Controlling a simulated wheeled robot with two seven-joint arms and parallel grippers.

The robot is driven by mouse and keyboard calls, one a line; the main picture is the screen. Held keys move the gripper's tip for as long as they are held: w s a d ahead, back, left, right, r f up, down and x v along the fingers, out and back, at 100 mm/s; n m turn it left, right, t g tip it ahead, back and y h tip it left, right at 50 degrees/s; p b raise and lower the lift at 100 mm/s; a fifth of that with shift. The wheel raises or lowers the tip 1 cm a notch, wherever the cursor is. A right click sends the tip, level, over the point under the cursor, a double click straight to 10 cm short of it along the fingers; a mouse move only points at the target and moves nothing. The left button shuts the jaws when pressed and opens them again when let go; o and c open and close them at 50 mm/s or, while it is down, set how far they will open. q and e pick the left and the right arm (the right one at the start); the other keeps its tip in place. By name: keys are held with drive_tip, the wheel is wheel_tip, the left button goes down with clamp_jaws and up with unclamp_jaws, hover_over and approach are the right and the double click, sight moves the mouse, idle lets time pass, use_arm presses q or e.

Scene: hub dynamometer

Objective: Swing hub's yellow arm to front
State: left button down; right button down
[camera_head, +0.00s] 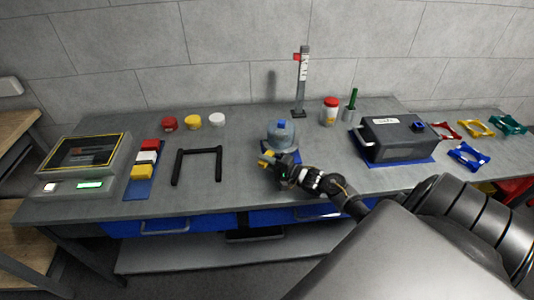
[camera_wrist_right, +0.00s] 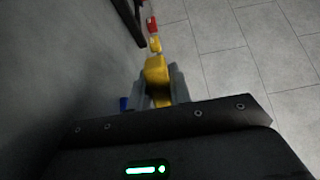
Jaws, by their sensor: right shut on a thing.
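The hub (camera_head: 281,134) is a grey-blue round body on a blue base in the middle of the bench. Its yellow arm (camera_head: 266,159) shows at the hub's front left, low over the bench. My right gripper (camera_head: 273,163) reaches in from the right and is shut on the yellow arm. In the right wrist view the yellow arm (camera_wrist_right: 157,70) stands between the two grey fingers (camera_wrist_right: 160,88). The fingers and wrist hide part of the arm and the lower front of the hub. My left gripper is not in view.
A black U-shaped handle frame (camera_head: 199,152) lies left of the hub. A dark box (camera_head: 397,137) on a blue mat is to the right. A post with a red marker (camera_head: 301,85) stands behind. The bench's front edge runs close below my right wrist.

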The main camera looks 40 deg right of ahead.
drive_tip(key=shift+s+d+f+n+g+y+b, duration=0.1)
drive_tip(key=shift+s+d+n+g+y+b, duration=0.2)
drive_tip(key=shift+s+n+y, duration=0.3)
drive_tip(key=shift+s+d+f+n+g+y+b, duration=0.1)
drive_tip(key=shift+s+d+n+g+y+b, duration=0.2)
drive_tip(key=shift+y, duration=0.4)
drive_tip(key=shift+s+d+n+g+y+b, duration=0.35)
drive_tip(key=shift+s+n+g+y+b, duration=0.35)
drive_tip(key=shift+n+y+b, duration=0.25)
drive_tip(key=s+d+n+g+y+b, duration=0.1)
drive_tip(key=b, duration=0.1)
drive_tip(key=n+g+y+b, duration=0.1)
drive_tip(key=b, duration=0.1)
drive_tip(key=shift+s+d+y, duration=0.35)
drive_tip(key=shift+s, duration=0.05)
drive_tip(key=shift+s+d+r+n+g+y+b, duration=0.1)
drive_tip(key=shift+s+d+n+g+y+b, duration=0.2)
drive_tip(key=shift+g+b, duration=0.35)
drive_tip(key=shift+s+d+r+n+g+y+b, duration=0.1)
drive_tip(key=shift+s+d+n+g+y+b, duration=0.25)
drive_tip(key=shift+b, duration=0.5)
drive_tip(key=shift+w, duration=0.1)
